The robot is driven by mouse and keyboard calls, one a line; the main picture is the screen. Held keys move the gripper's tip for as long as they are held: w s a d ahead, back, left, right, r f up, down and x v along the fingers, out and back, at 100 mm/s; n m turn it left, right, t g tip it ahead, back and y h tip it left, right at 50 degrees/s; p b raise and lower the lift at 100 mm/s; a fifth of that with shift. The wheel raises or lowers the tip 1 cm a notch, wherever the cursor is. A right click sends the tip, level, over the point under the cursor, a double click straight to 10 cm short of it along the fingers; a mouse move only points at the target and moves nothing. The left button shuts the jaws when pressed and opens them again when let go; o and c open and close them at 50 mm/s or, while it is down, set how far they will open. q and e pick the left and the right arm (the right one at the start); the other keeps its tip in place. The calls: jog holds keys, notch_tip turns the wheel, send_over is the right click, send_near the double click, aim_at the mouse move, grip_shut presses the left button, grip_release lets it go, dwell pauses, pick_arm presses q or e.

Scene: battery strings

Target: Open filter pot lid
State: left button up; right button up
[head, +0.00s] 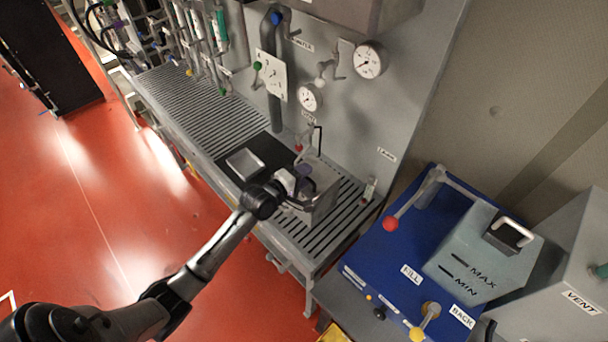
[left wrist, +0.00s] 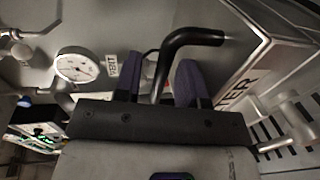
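The filter pot (head: 322,200) is a grey metal box on the slatted bench in the head view. In the left wrist view its side (left wrist: 262,75) shows at the right with a label ending in "ER". A black bent handle (left wrist: 190,38) rises beside it and also shows as a thin dark bar in the head view (head: 318,138). My left gripper (head: 303,174) is at the pot. In the left wrist view its two purple fingers (left wrist: 160,75) are apart, with the handle's lower part between them; contact is not visible. The pot's lid is hard to make out. My right gripper is out of view.
A square grey tray (head: 245,163) lies on a black mat left of the pot. Gauges (head: 369,60) and a valve plate (head: 271,76) are on the wall behind. A blue unit (head: 385,258) with a red-knobbed lever (head: 391,223) stands to the right.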

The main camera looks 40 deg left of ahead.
pick_arm(q)
jog(key=shift+w, duration=0.1)
grip_shut()
dwell(0.4)
